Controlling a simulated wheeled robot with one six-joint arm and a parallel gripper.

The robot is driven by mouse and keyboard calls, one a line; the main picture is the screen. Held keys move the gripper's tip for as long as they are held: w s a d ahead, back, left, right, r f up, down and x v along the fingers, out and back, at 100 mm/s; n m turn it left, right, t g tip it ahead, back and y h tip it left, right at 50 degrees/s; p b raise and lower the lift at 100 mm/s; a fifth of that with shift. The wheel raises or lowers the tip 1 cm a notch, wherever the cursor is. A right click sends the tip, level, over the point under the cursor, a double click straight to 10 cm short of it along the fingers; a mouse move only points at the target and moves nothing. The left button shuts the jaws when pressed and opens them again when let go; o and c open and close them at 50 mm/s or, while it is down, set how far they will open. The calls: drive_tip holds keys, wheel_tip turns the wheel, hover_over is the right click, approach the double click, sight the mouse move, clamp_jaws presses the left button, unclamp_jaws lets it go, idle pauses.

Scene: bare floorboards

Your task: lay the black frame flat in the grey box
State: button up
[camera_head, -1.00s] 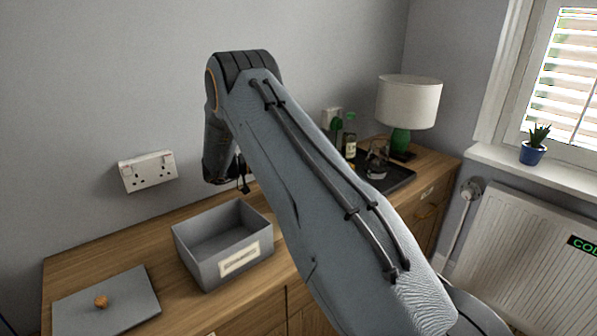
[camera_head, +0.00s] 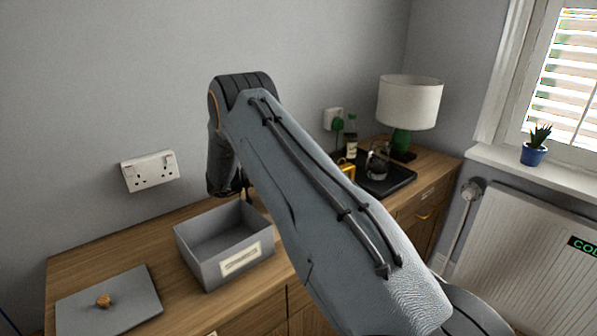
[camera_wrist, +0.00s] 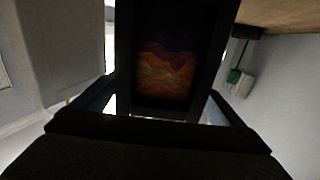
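The black frame (camera_wrist: 205,48), with an orange and purple picture in it, fills the middle of the wrist view, close to the camera. My gripper (camera_wrist: 165,95) has a dark finger at each side of it. Bright gaps show beside the frame's lower part; whether the fingers touch its edges is too dark to tell. In the head view the frame is not seen, and my gripper's tips are largely hidden behind my arm, just behind the box. The open grey box (camera_head: 193,262) stands on the sideboard with a pale label on its front and looks empty.
The grey lid (camera_head: 130,312) with a wooden knob lies left of the box on the sideboard (camera_head: 95,256). Right of my arm are a black tray (camera_head: 398,182) with a glass vessel, a yellow object (camera_head: 348,171), a bottle (camera_head: 351,140) and a lamp (camera_head: 408,103). Wall sockets are behind.

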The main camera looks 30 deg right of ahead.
drive_tip(key=b+v, duration=0.2)
drive_tip(key=v, duration=0.5)
drive_tip(key=shift+a, duration=0.25)
drive_tip(key=shift+r, duration=0.2)
